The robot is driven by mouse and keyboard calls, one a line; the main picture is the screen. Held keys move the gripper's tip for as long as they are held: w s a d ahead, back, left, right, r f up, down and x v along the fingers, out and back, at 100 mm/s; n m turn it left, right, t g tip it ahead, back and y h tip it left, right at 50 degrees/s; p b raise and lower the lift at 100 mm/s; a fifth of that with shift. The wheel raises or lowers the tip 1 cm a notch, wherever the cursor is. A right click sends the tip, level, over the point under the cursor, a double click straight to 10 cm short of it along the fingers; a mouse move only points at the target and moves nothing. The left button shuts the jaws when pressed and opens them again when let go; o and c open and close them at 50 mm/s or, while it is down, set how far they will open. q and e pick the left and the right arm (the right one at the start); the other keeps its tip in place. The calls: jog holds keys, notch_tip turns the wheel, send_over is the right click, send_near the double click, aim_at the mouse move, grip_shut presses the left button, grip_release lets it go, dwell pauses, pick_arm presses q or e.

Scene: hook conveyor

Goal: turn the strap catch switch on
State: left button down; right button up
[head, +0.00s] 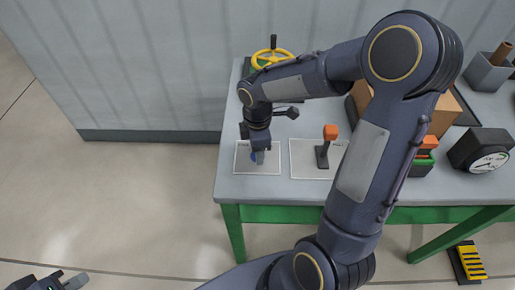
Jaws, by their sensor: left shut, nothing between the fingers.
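My left gripper (259,160) points down over a small white panel (242,167) at the table's front left corner. It is shut and empty. A small blue part (253,156) shows right beside the fingertips. It may belong to the strap catch switch, but the gripper hides most of it and its position cannot be read. I cannot tell whether the fingers touch it. A lever with an orange knob (330,132) stands upright on the larger white panel to the right.
A yellow handwheel (272,59) stands at the back left of the grey, green-legged table (228,193). A cardboard box (443,115), an orange-and-green block (424,164) and a dial gauge (487,162) stand right. A yellow pedal (470,262) lies on the floor. My arm crosses above the table.

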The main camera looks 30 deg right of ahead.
jog(key=m+b, duration=0.1)
jog(key=m, duration=0.5)
jog(key=m+b, duration=0.1)
jog(key=m, duration=0.4)
jog(key=shift+m, duration=0.4)
dwell(0.3)
jog(key=o, duration=1)
jog(key=shift+r, duration=0.1)
notch_tip(320, 180, up, 8)
jog(key=shift+f, duration=0.15)
